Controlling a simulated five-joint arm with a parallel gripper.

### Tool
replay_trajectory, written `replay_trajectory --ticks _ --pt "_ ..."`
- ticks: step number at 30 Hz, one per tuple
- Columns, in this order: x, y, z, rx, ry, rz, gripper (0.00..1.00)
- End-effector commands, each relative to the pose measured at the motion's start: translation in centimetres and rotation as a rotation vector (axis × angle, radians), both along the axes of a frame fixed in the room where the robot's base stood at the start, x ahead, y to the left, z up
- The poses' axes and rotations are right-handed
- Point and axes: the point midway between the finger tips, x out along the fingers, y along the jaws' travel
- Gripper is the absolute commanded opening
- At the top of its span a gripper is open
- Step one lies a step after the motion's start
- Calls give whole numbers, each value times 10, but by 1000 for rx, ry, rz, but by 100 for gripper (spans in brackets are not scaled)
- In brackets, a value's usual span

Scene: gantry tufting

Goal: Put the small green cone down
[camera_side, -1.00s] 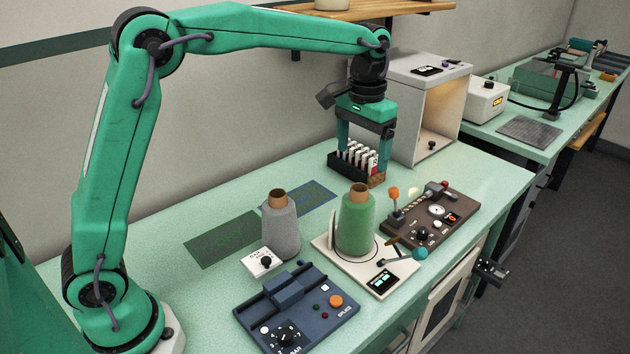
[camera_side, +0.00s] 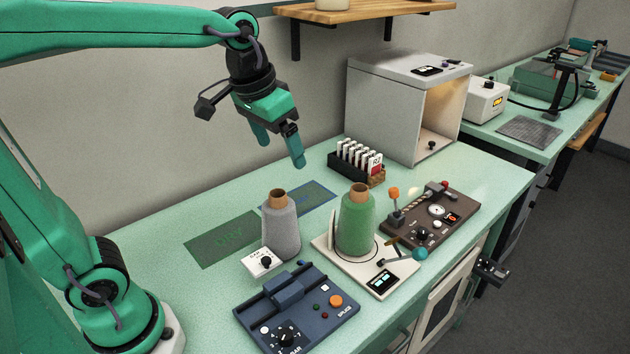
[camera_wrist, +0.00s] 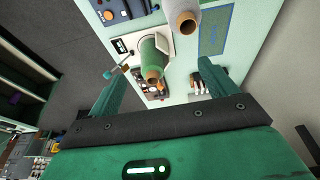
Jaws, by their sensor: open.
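The green cone (camera_side: 356,226) stands upright on a cream plate (camera_side: 325,250) with a small display, right of the grey cone (camera_side: 280,226). It also shows in the wrist view (camera_wrist: 150,55), near the top middle, with its brown core toward the camera. My gripper (camera_side: 279,155) is open and empty. It hangs tilted in the air above and behind the grey cone, up and left of the green cone, touching neither. In the wrist view the fingers stand wide apart.
A black rack (camera_side: 368,174) of white tags stands behind the green cone, before a grey open-fronted box (camera_side: 385,110). A blue splicer unit (camera_side: 300,315) sits at the front, a brown dial panel (camera_side: 440,222) at the right. Flat green (camera_side: 215,242) and blue (camera_side: 318,197) marked areas lie clear.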

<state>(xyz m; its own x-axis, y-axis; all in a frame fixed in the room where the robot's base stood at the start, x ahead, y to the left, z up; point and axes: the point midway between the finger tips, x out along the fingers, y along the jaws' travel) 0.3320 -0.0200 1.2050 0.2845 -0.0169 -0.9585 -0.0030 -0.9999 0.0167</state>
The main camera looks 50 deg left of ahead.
Motion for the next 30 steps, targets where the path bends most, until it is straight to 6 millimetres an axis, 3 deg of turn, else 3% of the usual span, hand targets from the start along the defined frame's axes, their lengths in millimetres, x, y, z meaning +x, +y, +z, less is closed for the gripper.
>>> replay_trajectory --ticks 9,15,21,30 --pt "-64 13 -18 7 -114 3 84" --pt "-93 18 -35 13 -172 5 84" --pt "-106 19 -45 16 -202 4 84" --pt "-108 20 -47 17 -203 4 84"
